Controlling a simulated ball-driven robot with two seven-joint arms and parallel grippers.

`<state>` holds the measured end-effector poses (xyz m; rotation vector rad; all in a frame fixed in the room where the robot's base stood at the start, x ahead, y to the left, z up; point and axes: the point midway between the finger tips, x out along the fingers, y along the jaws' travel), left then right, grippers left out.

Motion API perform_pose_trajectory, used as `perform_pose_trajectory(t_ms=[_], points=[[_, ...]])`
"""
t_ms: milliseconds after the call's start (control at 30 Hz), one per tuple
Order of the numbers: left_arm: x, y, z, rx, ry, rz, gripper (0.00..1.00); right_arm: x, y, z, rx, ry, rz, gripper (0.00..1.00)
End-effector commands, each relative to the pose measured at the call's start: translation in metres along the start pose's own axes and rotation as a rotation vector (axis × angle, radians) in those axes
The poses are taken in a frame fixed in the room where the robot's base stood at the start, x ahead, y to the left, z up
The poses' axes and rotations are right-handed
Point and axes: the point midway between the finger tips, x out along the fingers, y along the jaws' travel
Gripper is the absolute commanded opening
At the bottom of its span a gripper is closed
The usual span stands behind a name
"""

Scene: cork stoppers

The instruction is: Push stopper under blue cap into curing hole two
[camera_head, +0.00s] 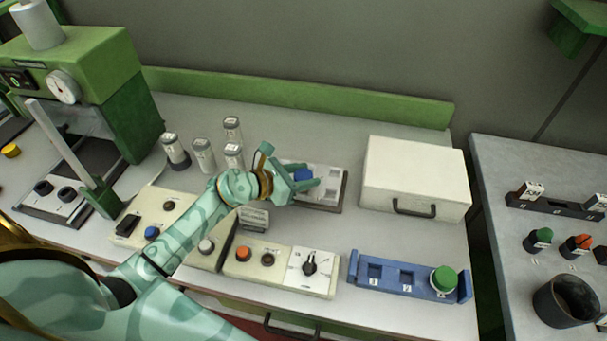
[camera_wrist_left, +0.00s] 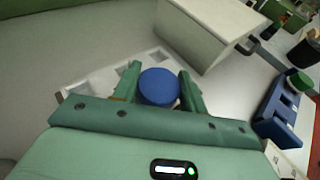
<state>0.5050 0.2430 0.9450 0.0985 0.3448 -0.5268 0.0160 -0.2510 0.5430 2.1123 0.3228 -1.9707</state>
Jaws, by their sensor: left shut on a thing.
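A blue cap (camera_head: 303,174) is between the fingers of my left gripper (camera_head: 304,182), at a pale holder with square holes (camera_head: 328,197). In the left wrist view, the round top of the blue cap (camera_wrist_left: 158,87) sits between the two green fingers, which are shut on it. The stopper under the cap is hidden. I cannot tell whether it is still in the holder or lifted. A blue block (camera_head: 388,284) at the front right has two empty square holes, the middle one (camera_head: 406,279) marked 2. A green-capped stopper (camera_head: 444,279) stands at its right end. My right gripper is out of view.
A white box with a handle (camera_head: 414,178) stands right of the holder, behind the blue block. Control boxes with knobs (camera_head: 281,268) lie in front. Several grey-topped jars (camera_head: 204,155) stand left of the gripper. A green press (camera_head: 105,75) is far left.

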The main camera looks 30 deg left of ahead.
Motion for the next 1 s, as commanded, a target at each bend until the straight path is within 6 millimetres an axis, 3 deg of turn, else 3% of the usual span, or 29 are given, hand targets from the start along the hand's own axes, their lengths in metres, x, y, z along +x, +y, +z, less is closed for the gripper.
perform_pose_trajectory(t_ms=[800, 833, 900, 1000], points=[[0.004, 0.000, -0.012, 0.000, 0.000, 0.000, 0.21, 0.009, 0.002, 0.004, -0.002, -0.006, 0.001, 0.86], [0.004, 0.000, -0.011, 0.000, 0.000, 0.000, 0.51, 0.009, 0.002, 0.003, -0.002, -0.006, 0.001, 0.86], [0.004, 0.000, -0.011, 0.000, 0.000, 0.000, 0.68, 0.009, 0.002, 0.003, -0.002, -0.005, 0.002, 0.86], [0.004, 0.000, -0.011, 0.000, 0.000, 0.000, 0.68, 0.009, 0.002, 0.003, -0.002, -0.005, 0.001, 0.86]])
